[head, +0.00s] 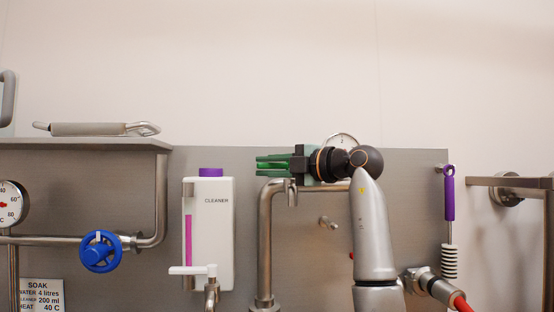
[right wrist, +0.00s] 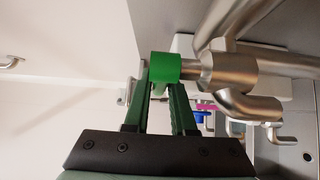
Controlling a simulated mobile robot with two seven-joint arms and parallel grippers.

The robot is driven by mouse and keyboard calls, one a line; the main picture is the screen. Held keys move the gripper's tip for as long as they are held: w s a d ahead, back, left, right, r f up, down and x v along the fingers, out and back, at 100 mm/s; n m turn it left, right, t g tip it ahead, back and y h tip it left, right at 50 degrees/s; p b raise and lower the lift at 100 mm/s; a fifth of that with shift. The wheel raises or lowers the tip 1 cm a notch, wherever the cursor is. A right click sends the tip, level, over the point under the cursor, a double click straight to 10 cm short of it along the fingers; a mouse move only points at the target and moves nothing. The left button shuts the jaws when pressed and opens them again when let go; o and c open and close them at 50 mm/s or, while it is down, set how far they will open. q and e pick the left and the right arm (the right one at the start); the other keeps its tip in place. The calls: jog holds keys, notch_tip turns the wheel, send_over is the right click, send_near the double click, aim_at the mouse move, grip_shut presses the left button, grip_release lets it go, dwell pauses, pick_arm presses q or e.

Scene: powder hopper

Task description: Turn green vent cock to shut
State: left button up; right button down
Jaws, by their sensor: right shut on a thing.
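The green vent cock (right wrist: 166,66) shows in the right wrist view as a bright green piece on the end of a steel pipe fitting (right wrist: 228,73). My right gripper (right wrist: 163,84) is shut on it, with its dark green fingers on either side. In the head view my right gripper (head: 272,164) points left above the bent steel pipe (head: 266,235); I cannot make out the cock apart from the green fingers there. The cock's handle angle cannot be told. My left gripper is not in view.
A white cleaner bottle (head: 208,245) hangs left of the pipe. A blue handwheel valve (head: 100,251) and a shelf (head: 80,145) are further left. A gauge (head: 341,140) sits partly behind my right wrist. A purple-handled brush (head: 449,205) hangs at the right.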

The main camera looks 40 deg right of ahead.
jog(key=shift+w+r+m+h, duration=0.15)
jog(key=shift+m+h, duration=0.35)
jog(key=shift+h, duration=0.3)
jog(key=shift+d+m+h, duration=0.2)
jog(key=shift+m+h, duration=0.1)
jog(key=shift+h, duration=0.1)
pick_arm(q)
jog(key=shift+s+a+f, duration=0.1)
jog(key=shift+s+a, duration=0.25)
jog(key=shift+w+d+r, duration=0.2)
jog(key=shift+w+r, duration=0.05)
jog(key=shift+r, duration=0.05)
pick_arm(e)
jog(key=shift+d+r, duration=0.1)
jog(key=c, duration=1.2)
grip_release()
jog(key=shift+o, duration=0.9)
jog(key=shift+w+d, duration=0.1)
jog(key=shift+w, duration=0.05)
